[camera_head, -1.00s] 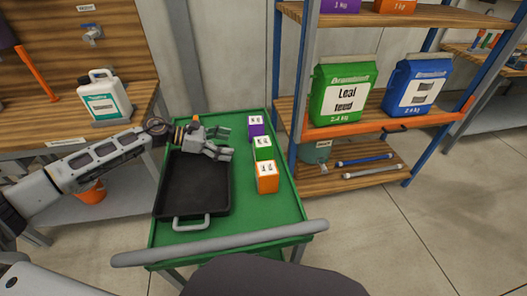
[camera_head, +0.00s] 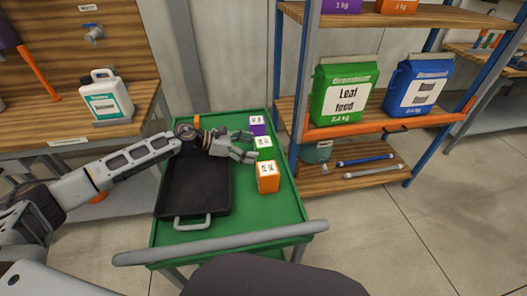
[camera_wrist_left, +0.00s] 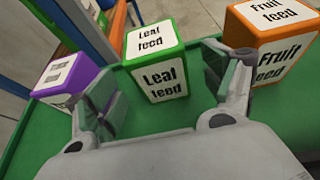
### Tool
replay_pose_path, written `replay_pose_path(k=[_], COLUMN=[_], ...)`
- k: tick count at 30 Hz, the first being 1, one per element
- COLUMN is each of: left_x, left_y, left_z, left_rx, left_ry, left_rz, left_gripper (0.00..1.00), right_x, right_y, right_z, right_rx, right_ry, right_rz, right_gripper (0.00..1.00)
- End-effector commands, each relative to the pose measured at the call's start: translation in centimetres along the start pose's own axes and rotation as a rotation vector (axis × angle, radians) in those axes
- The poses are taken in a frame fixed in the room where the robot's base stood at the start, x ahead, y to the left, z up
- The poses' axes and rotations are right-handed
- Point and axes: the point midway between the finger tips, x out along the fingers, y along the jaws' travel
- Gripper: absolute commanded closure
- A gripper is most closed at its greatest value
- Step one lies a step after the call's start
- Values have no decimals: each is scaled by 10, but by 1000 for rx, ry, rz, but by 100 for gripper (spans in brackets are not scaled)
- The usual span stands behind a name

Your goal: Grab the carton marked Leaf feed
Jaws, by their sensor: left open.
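The green carton marked Leaf feed (camera_wrist_left: 158,65) stands upright on the green cart top. In the left wrist view it is ahead of my left gripper (camera_wrist_left: 165,95), between the lines of its two open fingers. In the head view the carton (camera_head: 263,146) is partly hidden by my left gripper (camera_head: 248,146), which is open and close beside it. A purple carton (camera_head: 257,122) stands behind it. An orange carton marked Fruit feed (camera_wrist_left: 272,32) stands on its near side. My right gripper is not in view.
A black tray (camera_head: 193,200) lies on the cart (camera_head: 260,215) left of the cartons. A shelf rack to the right holds a large green Leaf feed bag (camera_head: 343,92) and a blue bag (camera_head: 416,88). A white jug (camera_head: 107,98) stands on the left bench.

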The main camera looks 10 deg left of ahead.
Motion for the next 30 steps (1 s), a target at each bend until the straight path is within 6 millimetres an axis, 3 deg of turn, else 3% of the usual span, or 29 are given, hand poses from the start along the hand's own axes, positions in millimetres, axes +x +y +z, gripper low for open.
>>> replay_pose_path(k=[17, 30], left_x=[8, 47], left_y=[0, 1], left_z=[0, 2], left_rx=[0, 0], left_ry=[0, -1], left_rz=[-2, -2], left_gripper=[17, 17], right_x=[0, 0], right_y=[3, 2], right_z=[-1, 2], right_rx=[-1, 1], right_ry=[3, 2], right_rz=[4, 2], right_gripper=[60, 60])
